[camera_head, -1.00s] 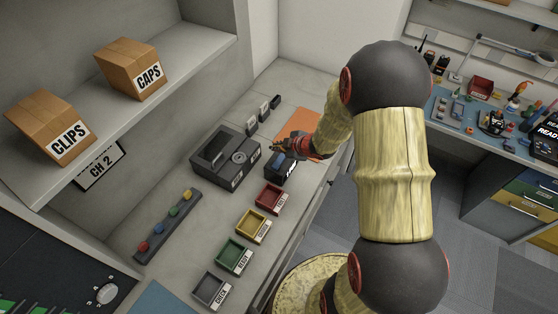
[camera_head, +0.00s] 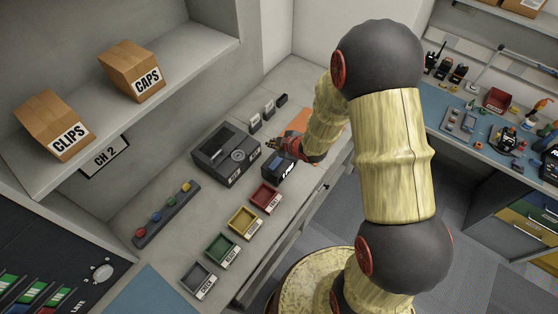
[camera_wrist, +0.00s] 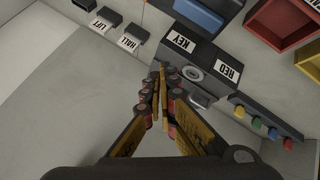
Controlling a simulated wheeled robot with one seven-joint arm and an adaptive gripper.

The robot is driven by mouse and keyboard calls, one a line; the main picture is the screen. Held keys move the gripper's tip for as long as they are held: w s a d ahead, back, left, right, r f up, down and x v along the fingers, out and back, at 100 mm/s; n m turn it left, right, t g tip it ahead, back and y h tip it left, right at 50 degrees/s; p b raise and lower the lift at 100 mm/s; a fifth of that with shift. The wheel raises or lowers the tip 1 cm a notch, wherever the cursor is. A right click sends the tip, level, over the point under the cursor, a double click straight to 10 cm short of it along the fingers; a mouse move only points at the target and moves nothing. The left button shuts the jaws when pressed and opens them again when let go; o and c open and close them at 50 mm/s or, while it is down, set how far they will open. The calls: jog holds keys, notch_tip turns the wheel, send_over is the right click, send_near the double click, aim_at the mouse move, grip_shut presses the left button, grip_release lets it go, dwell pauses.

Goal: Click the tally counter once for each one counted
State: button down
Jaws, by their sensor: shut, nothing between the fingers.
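I cannot pick out the tally counter for certain. A dark box (camera_head: 213,158) with a silver round part stands on the counter; the wrist view shows its KEY and RED labels and the silver round part (camera_wrist: 193,70). A small blue-topped dark holder (camera_head: 279,168) stands beside it, and its blue top (camera_wrist: 199,15) shows at the top of the wrist view. My gripper (camera_head: 272,144) is above the counter near the box's right end, close over the holder. In the wrist view my gripper (camera_wrist: 163,76) has its fingers together and empty, in front of the box.
Red (camera_head: 265,197), yellow (camera_head: 243,221), green (camera_head: 221,249) and grey (camera_head: 197,281) trays line the front edge. A strip of coloured buttons (camera_head: 166,214) lies at left. Small labelled units (camera_wrist: 131,38) stand behind. An orange mat (camera_head: 301,119) lies at the far end. A shelf (camera_head: 185,52) overhangs.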

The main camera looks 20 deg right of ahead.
jog(key=shift+d, duration=0.15)
jog(key=shift+f, duration=0.1)
jog(key=b, duration=0.6)
send_over(275, 163)
notch_tip(275, 163, down, 8)
jog(key=shift+f, duration=0.3)
jog(key=shift+f+b, duration=0.15)
jog(key=shift+b, duration=0.25)
dwell(0.7)
jog(key=shift+f+b, duration=0.3)
jog(key=shift+b, duration=0.05)
jog(key=shift+f+b, duration=0.5)
dwell(0.7)
jog(key=shift+r, duration=0.15)
jog(key=shift+r+p, duration=0.6)
jog(key=shift+r, duration=0.2)
